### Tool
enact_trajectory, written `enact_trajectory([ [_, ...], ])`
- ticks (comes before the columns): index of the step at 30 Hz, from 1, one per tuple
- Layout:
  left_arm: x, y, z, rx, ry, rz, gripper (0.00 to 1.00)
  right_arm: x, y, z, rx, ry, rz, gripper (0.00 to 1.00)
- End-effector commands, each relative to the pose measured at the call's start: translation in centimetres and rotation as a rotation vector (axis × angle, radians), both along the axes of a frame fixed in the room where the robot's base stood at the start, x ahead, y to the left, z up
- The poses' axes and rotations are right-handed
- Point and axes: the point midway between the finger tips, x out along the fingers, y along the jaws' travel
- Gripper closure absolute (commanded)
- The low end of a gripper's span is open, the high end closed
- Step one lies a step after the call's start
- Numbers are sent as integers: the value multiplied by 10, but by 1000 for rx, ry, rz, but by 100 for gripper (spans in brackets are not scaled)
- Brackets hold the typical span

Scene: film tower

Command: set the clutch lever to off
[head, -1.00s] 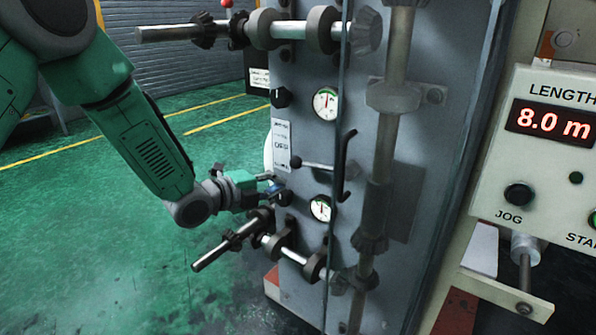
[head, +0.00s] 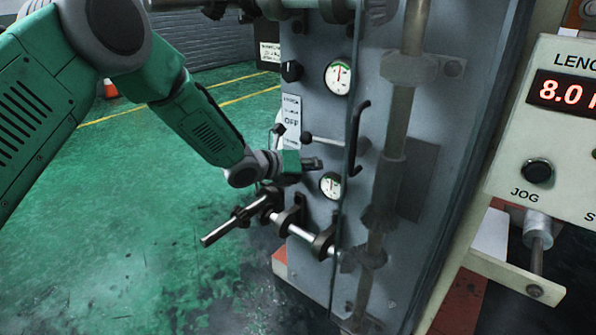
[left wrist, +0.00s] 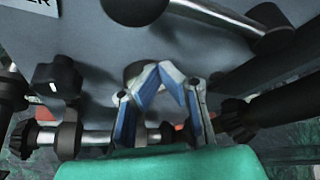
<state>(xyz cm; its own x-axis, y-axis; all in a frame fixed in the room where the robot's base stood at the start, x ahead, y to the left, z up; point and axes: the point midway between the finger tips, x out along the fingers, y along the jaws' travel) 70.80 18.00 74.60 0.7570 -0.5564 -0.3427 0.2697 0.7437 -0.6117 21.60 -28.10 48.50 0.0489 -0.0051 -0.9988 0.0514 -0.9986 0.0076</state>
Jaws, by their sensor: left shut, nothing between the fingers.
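The clutch lever (head: 322,140) is a metal rod with a dark ball knob (head: 307,138) at its left end, on the grey machine panel. My left gripper (head: 313,164) is just below the knob, above the lower gauge. In the left wrist view the blue-padded fingers (left wrist: 168,72) meet at their tips with nothing between them. The lever knob (left wrist: 135,8) shows there at the top edge, apart from the fingers. My right gripper is out of view.
A black selector knob (head: 292,71) and a round gauge (head: 338,77) sit above the lever; a lower gauge (head: 330,184) is close to my gripper. A geared shaft (head: 300,236) juts out below. A black handle (head: 358,137) stands right of the lever.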

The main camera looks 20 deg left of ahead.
Motion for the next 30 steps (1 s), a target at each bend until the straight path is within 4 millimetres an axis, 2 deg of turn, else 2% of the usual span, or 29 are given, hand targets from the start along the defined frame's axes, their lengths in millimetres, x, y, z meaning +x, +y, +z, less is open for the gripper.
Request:
enact_trajectory([
  [3,7,11,16,-3,-4,3,100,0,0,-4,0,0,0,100],
  [7,11,18,27,-2,-3,2,100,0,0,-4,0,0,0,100],
  [22,13,21,33,3,-1,0,100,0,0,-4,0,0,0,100],
  [30,16,27,48,69,-26,1,100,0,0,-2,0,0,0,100],
])
